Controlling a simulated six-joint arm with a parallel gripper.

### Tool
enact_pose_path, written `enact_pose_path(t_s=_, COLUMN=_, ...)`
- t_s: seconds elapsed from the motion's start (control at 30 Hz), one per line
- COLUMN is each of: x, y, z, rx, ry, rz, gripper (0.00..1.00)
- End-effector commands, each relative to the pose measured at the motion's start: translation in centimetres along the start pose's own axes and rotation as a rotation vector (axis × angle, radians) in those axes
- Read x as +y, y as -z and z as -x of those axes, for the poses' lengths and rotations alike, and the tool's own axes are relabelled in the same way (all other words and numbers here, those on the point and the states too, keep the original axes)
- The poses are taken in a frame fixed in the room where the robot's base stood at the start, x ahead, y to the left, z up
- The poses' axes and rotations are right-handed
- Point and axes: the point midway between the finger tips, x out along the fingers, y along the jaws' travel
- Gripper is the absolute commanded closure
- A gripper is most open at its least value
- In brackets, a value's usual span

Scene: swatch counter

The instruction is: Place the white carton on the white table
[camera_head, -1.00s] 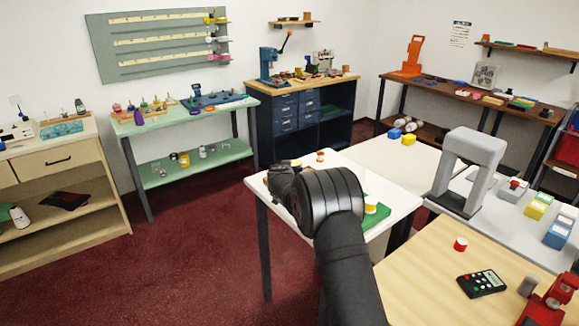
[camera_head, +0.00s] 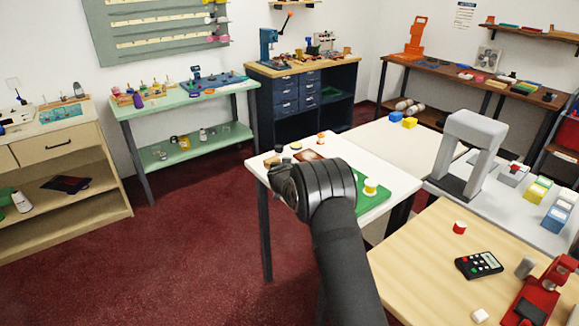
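A small white block (camera_head: 480,315), possibly the white carton, sits on the light wood table (camera_head: 415,262) near the bottom edge. The white table (camera_head: 398,181) stands in the middle, with a green board and small items on it. My black arm reaches up in front of this table and covers part of its top. My gripper is hidden behind the arm's dark end joint, so its fingers and anything in them do not show.
A yellow-topped white spool (camera_head: 370,187) stands on the green board (camera_head: 378,203). A grey arch (camera_head: 475,140) rises at the right. A red cylinder (camera_head: 459,227), a black remote (camera_head: 479,264) and a red device (camera_head: 535,300) occupy the wood table. Its left part is clear.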

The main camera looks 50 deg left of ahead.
Motion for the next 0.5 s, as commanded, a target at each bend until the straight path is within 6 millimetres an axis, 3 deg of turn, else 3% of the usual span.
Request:
enact_pose_path(t_s=0.47, x=0.01, y=-0.56, z=-0.24, rx=0.000, ry=0.000, rz=-0.001, gripper=0.97)
enact_pose_path(t_s=0.5, x=0.00, y=-0.51, z=-0.22, rx=0.000, ry=0.000, rz=-0.001, gripper=0.62)
